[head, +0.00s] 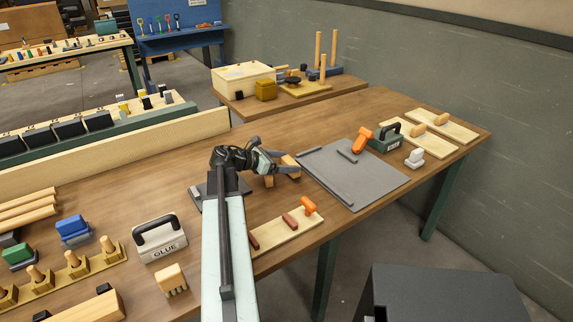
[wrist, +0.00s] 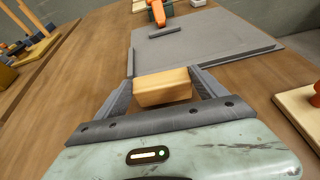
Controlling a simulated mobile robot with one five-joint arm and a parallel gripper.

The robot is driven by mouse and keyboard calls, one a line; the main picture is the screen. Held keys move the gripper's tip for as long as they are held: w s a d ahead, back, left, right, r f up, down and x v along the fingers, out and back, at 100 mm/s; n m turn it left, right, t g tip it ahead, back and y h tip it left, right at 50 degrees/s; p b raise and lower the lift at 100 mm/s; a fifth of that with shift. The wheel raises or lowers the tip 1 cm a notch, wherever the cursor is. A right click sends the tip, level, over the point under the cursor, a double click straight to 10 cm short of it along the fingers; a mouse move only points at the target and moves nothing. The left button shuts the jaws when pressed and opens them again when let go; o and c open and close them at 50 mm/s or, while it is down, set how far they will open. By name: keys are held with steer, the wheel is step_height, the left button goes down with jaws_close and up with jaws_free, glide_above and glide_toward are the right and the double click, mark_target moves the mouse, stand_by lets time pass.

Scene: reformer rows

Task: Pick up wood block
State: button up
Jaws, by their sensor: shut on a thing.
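The wood block (wrist: 163,87) is a light-brown piece between the two dark fingers of my gripper (wrist: 163,82) in the wrist view. Both fingers flank it, one on each side, and the gripper is shut on it. In the head view my gripper (head: 284,168) is over the brown table, just left of a grey mat. The block (head: 290,160) shows there beside the fingers, partly hidden by them. Another bit of wood colour (head: 268,181) shows below the fingers; I cannot tell whether it is the same block. Whether the block touches the table is unclear.
The grey mat (head: 365,180) with raised strips lies to the right, with an orange tool (head: 362,140) on it. A glue box (head: 160,240) stands at left. Bare tabletop (head: 200,150) lies behind my arm.

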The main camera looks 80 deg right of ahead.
step_height(320, 180, up, 9)
steer(key=p, duration=0.7)
steer(key=shift+p, duration=0.35)
steer(key=shift+f, duration=0.15)
